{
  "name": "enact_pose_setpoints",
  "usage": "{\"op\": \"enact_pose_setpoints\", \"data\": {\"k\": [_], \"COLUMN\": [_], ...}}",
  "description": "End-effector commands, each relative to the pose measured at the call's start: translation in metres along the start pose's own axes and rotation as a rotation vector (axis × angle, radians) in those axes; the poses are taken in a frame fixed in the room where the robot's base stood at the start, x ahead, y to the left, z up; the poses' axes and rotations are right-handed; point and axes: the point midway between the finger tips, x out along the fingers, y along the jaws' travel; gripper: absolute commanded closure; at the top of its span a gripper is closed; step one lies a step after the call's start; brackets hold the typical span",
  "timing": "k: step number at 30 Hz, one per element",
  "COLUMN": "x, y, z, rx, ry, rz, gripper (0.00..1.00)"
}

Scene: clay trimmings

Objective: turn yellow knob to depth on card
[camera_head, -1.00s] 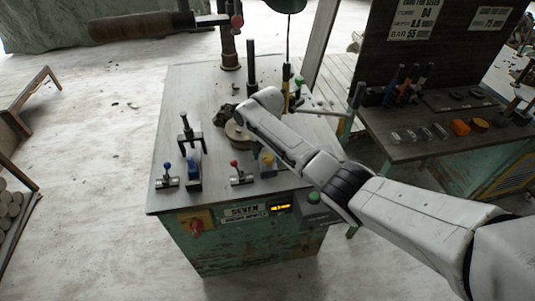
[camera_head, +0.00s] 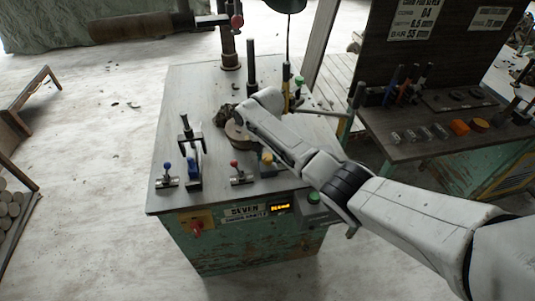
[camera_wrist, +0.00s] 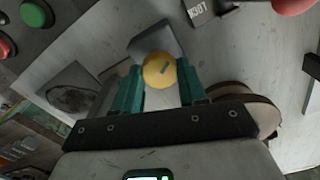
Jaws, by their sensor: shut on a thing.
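The yellow knob (camera_wrist: 160,70) sits between the two green fingers of my gripper (camera_wrist: 160,88) in the wrist view, with a dark slot mark on its face. My gripper is shut on it. In the head view a bit of yellow (camera_head: 267,157) shows beside my arm on the machine top; my fingers are mostly hidden there. The card (camera_head: 413,20) on the dark board at upper right has several lines, with 04, a value that looks like 8.5 mm, and 55 mm. The small amber display (camera_head: 283,208) on the machine front is lit, but too small to read.
A red-knobbed lever (camera_head: 236,173), a blue-knobbed lever (camera_head: 167,176) and a black upright clamp (camera_head: 187,140) stand left of my gripper. A round wooden disc (camera_wrist: 250,108) lies close to the right finger. A green button (camera_head: 314,197) is on the front.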

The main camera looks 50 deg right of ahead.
Motion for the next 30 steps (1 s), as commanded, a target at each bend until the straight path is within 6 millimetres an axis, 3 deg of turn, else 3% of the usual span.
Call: {"op": "enact_pose_setpoints", "data": {"k": [8, 30], "x": [-0.0009, -0.0001], "y": [-0.0008, -0.0009], "z": [0.0006, 0.0007], "rx": [-0.169, -0.866], "ry": [-0.001, -0.001], "rz": [0.000, -0.001], "gripper": [0.89, 0.89]}}
